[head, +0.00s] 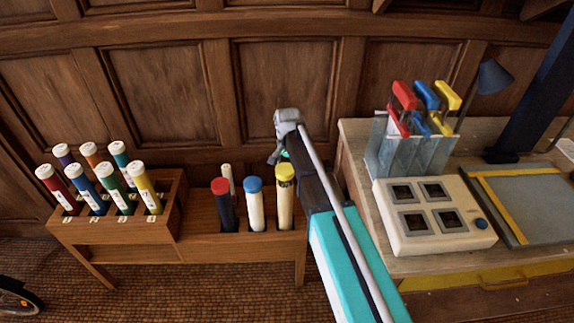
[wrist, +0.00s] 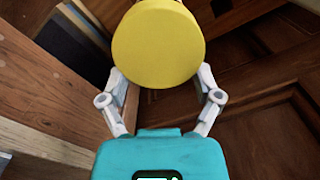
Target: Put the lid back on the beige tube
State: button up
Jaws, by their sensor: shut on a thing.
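The beige tube (head: 285,210) stands upright in the right slot of the low wooden holder. The yellow lid (head: 285,171) shows at its top in the head view; I cannot tell whether it is fully seated. My gripper (wrist: 158,82) is shut on the yellow lid, which also shows in the wrist view (wrist: 158,42) as a large round disc between the two fingers. The lid hides the tube below it in the wrist view.
Beside it stand a blue-lidded pale tube (head: 256,208), a red-lidded dark tube (head: 223,208) and a slim pale piece (head: 228,176) behind. A wooden rack (head: 75,232) with several capped tubes is at left. A bench (head: 420,264) with a white box (head: 428,243) is at right.

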jog(key=shift+f+b, duration=1.5)
jog(key=shift+f, duration=0.35)
jog(key=shift+f, duration=0.1)
dwell(1.4)
jog(key=o, duration=0.5)
jog(key=shift+o, duration=0.2)
dwell(0.4)
jog(key=shift+r+p, duration=3.4)
jog(key=shift+r, duration=0.1)
jog(key=shift+c, duration=0.3)
grip_shut()
